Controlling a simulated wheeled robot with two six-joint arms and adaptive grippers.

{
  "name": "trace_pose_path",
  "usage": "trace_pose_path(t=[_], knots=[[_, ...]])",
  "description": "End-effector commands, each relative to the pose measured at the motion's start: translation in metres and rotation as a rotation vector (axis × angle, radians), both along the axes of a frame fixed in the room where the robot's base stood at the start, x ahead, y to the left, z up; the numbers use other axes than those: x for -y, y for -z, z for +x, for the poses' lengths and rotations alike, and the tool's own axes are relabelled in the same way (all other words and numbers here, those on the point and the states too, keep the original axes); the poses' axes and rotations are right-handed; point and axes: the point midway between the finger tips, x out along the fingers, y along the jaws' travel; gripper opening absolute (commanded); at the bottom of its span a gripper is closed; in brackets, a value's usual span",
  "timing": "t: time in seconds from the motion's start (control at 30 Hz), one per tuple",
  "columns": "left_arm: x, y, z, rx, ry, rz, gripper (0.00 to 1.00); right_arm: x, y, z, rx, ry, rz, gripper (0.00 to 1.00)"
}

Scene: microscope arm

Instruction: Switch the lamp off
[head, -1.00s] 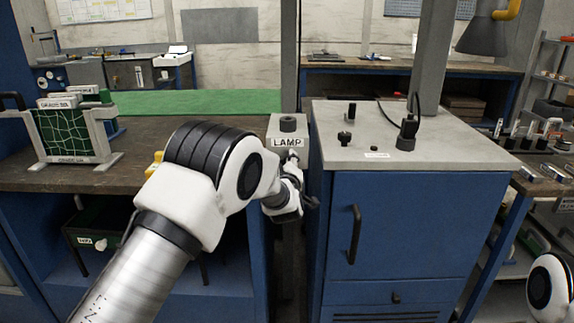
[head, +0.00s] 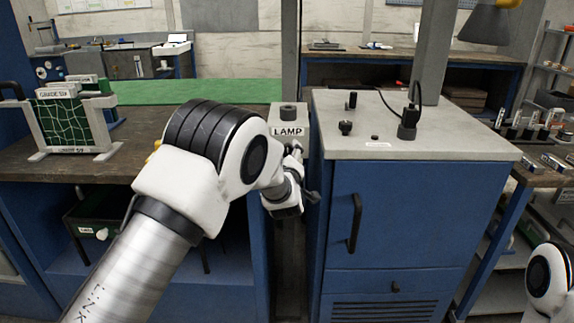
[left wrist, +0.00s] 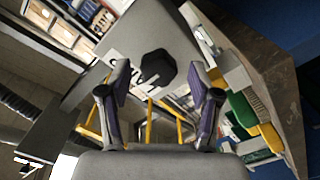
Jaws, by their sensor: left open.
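In the left wrist view my left gripper (left wrist: 157,92) is open and empty. The black knob (left wrist: 157,66) shows beyond and between its fingertips, with the grey box (left wrist: 165,32) behind it. I cannot tell whether a finger touches the box. My right gripper is out of view.
The blue cabinet (head: 400,225) stands close to the right of my left gripper, with small black fittings and a cable on its grey top. The wooden bench (head: 60,173) on the left holds a green-patterned rack (head: 75,122). A grey post (head: 289,50) rises behind the box.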

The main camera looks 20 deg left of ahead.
Motion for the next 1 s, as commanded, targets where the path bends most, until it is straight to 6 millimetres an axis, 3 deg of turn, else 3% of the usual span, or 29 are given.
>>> trace_pose_path(t=[0.2,0.33,0.5,0.77,0.87,0.97,1.0], knots=[[0.016,0.000,-0.055,-0.003,0.001,0.004,0.63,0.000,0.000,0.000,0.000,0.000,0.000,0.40],[0.024,0.000,-0.080,-0.003,0.002,0.003,0.63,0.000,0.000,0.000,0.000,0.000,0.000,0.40],[0.027,0.000,-0.094,-0.002,0.000,0.001,0.63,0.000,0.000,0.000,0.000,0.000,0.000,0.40],[0.027,0.001,-0.094,-0.004,0.000,0.000,0.63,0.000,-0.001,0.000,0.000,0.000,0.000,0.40],[0.022,0.019,-0.097,-0.053,-0.008,-0.009,0.63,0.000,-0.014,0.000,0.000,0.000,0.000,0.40],[-0.002,0.066,-0.112,-0.172,-0.048,-0.034,0.63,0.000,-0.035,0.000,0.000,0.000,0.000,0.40],[-0.013,0.091,-0.126,-0.243,-0.061,-0.040,0.63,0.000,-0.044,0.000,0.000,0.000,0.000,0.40]])
